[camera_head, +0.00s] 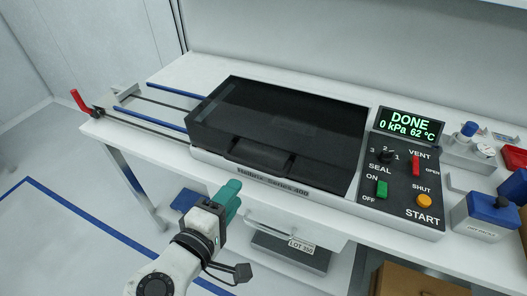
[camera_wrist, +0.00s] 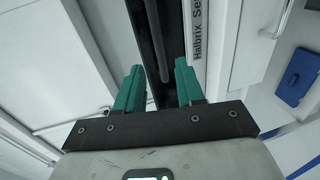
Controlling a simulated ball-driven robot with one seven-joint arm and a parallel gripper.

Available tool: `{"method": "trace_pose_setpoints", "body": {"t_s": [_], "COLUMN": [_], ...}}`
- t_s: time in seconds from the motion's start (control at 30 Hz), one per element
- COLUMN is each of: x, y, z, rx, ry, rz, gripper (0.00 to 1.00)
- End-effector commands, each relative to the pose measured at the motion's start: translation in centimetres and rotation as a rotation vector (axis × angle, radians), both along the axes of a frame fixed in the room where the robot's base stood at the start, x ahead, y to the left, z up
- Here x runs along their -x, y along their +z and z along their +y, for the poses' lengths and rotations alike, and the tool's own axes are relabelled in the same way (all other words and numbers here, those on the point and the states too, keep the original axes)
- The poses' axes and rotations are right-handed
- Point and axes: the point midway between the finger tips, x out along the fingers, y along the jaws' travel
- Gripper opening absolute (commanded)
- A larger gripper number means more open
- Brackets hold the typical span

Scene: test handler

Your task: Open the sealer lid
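The sealer lid (camera_head: 285,108) is a dark, see-through cover, lying shut on the white sealer (camera_head: 280,184). A dark bar-like handle (camera_head: 262,156) runs along its front edge. My gripper (camera_head: 232,190) has teal fingers and is in front of the sealer's front left, below the handle and apart from it. In the wrist view my gripper (camera_wrist: 157,80) is open and empty. There a dark strip at the lid's front (camera_wrist: 165,30) lies beyond and between the fingers, beside the lettered sealer front (camera_wrist: 198,40).
The display (camera_head: 411,124) reads DONE, 0 kPa, 62 °C. The panel has a red vent lever (camera_head: 416,165), a green switch (camera_head: 382,189) and an orange START button (camera_head: 424,201). A blue-lidded box (camera_head: 487,217) stands right. A slide with a red handle (camera_head: 82,102) is left.

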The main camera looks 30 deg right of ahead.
Motion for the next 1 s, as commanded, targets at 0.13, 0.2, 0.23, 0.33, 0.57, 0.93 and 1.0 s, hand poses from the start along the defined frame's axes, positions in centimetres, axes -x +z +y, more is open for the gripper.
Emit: {"method": "trace_pose_setpoints", "body": {"t_s": [0.13, 0.2, 0.23, 0.33, 0.57, 0.93, 1.0], "x": [-0.2, -0.6, -0.8, -1.7, -4.1, -6.2, -6.2], "y": [0.0, -0.1, -0.2, -0.5, -1.3, -2.1, -2.2], "z": [-0.2, -0.7, -1.0, -2.4, -5.7, -8.4, -8.5], "rx": [0.004, 0.003, 0.003, 0.002, 0.002, 0.001, 0.001], "ry": [0.001, -0.002, -0.002, -0.004, -0.004, 0.001, 0.001], "rz": [-0.002, -0.001, -0.001, -0.001, -0.001, -0.001, -0.001], "gripper": [0.38, 0.38, 0.38, 0.38, 0.38, 0.38, 0.38]}}
